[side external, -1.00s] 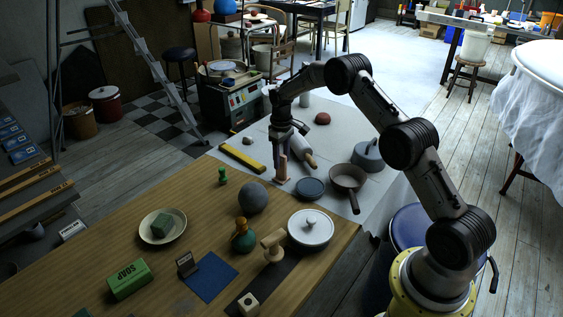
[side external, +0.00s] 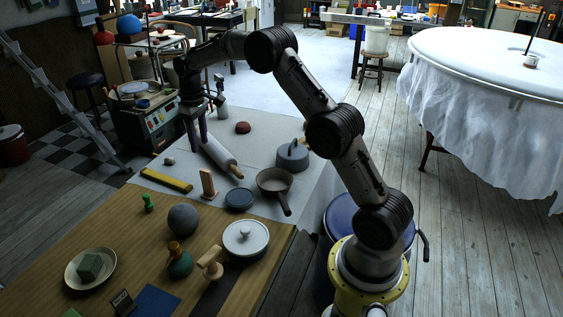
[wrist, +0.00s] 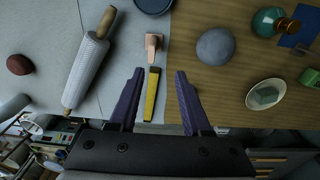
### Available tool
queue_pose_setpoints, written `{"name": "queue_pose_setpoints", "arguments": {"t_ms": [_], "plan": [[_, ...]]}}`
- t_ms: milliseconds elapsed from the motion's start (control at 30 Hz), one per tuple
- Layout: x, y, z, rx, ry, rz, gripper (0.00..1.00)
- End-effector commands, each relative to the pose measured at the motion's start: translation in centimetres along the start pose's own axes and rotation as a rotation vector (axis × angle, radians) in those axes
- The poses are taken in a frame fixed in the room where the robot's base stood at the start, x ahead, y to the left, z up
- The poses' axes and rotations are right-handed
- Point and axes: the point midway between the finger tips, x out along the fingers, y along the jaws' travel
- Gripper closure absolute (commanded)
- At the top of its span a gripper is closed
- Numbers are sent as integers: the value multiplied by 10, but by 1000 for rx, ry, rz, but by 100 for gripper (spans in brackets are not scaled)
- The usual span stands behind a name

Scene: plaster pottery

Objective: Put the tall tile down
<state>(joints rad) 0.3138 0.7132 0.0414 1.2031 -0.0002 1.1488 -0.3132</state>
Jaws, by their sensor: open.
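The tall tile (side external: 208,182) is a narrow, pinkish-tan piece standing upright on the grey cloth, close to the edge of the wood-grained surface. In the wrist view it shows from above (wrist: 153,45), beyond the fingertips. My gripper (side external: 198,146) is open and empty, raised above the cloth behind the tile and apart from it. Its two spread fingers also show in the wrist view (wrist: 160,74), with a yellow bar (wrist: 152,95) visible between them, lying on the cloth below.
A rolling pin (side external: 217,152) lies right of the tile, beyond it. A grey ball (side external: 183,220) and a green bottle (side external: 179,263) stand nearer the camera.

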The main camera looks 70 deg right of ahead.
Motion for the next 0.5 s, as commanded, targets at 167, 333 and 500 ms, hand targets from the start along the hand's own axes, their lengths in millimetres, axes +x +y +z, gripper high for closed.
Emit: {"name": "queue_pose_setpoints", "arguments": {"t_ms": [167, 333, 500], "plan": [[-76, -43, 40, -5, 80, 19, 52], [-128, -81, 96, -4, 156, 29, 52], [-161, -114, 162, -3, 235, 31, 52]]}}
